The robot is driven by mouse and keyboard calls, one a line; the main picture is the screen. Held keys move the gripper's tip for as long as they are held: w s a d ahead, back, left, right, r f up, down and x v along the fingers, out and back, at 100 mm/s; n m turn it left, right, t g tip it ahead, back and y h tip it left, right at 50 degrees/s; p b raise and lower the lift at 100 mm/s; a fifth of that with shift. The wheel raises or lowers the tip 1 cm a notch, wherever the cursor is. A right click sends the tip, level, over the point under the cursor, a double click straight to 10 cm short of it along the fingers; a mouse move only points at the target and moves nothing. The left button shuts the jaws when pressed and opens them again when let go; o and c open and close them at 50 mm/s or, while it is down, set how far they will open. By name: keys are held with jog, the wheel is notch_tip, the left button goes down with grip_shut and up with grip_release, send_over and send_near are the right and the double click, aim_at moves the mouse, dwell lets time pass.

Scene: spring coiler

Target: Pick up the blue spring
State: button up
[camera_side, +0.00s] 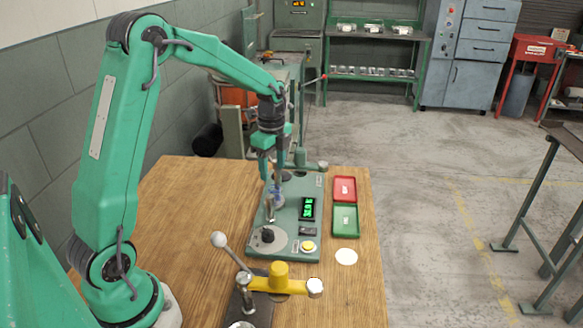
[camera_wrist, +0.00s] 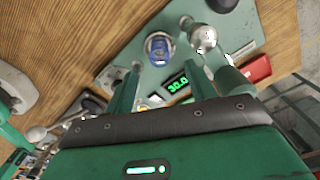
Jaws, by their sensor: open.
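The blue spring (camera_wrist: 159,47) sits in a pale round seat on the green machine plate (camera_wrist: 118,58) in the wrist view. In the side view the spring (camera_side: 277,199) is small and just below my gripper (camera_side: 270,178). My gripper points down over the plate, its fingers apart. In the wrist view the spring shows past and between the fingertips of my gripper (camera_wrist: 162,68), with nothing held. I cannot tell the exact height of the fingertips above the spring.
A silver ball-ended lever (camera_wrist: 203,38) stands close to the right finger. A lit green display (camera_side: 308,208) is on the plate. A red tray (camera_side: 345,183) and a green tray (camera_side: 345,233) lie to the right. A yellow fixture (camera_side: 279,284) stands in front.

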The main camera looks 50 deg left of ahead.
aim_at(274, 187)
jog(key=shift+f, duration=0.3)
jog(key=shift+f, duration=1.2)
jog(key=shift+f, duration=0.1)
jog(key=shift+d+f, duration=0.1)
jog(key=shift+f, duration=2.4)
jog(key=shift+c, duration=0.5)
jog(key=c, duration=1)
jog(key=shift+r, duration=0.15)
